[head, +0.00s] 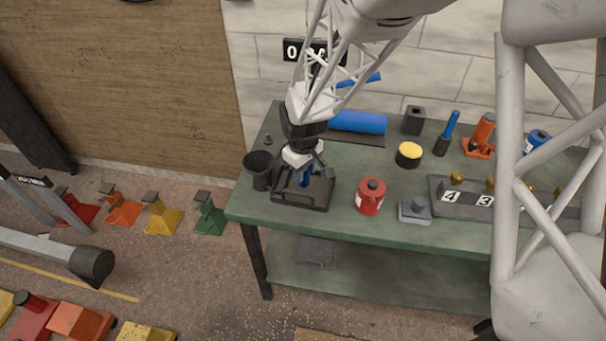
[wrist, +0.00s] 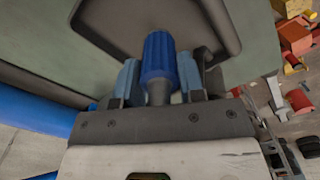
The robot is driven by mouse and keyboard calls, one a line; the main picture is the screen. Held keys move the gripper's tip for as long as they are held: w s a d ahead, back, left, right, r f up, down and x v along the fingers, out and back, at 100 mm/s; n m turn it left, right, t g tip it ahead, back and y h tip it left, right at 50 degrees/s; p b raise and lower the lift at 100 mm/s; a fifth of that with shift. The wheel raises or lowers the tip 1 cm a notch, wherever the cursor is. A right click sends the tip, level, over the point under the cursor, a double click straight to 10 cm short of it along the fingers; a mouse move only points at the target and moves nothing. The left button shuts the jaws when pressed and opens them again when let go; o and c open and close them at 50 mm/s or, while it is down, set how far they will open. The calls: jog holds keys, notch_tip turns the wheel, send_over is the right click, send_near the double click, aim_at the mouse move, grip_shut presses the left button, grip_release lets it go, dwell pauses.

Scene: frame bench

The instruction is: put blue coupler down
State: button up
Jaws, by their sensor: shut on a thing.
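The blue coupler (wrist: 159,58) is a ribbed blue cylinder with a grey lower part. It is between the two fingers of my gripper (wrist: 158,84), which is shut on it. In the head view the coupler (head: 305,179) shows below my gripper (head: 304,170), over a dark shallow tray (head: 318,203) at the left end of the green bench. The tray (wrist: 110,22) also fills the upper part of the wrist view. I cannot tell whether the coupler touches the tray floor.
A black cup (head: 260,172) stands just left of the tray. A red canister (head: 371,197) and a grey block (head: 414,211) stand to its right. A blue roll (head: 358,122) lies behind. A numbered rack (head: 462,208) is further right. The green bench (head: 340,228) is bare along its front edge.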

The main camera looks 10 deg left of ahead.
jog(key=shift+f, duration=0.95)
jog(key=shift+f, duration=0.15)
jog(key=o, duration=1)
notch_tip(320, 180, up, 12)
jog(key=shift+r, duration=0.1)
jog(key=shift+d+r, duration=0.1)
dwell(0.4)
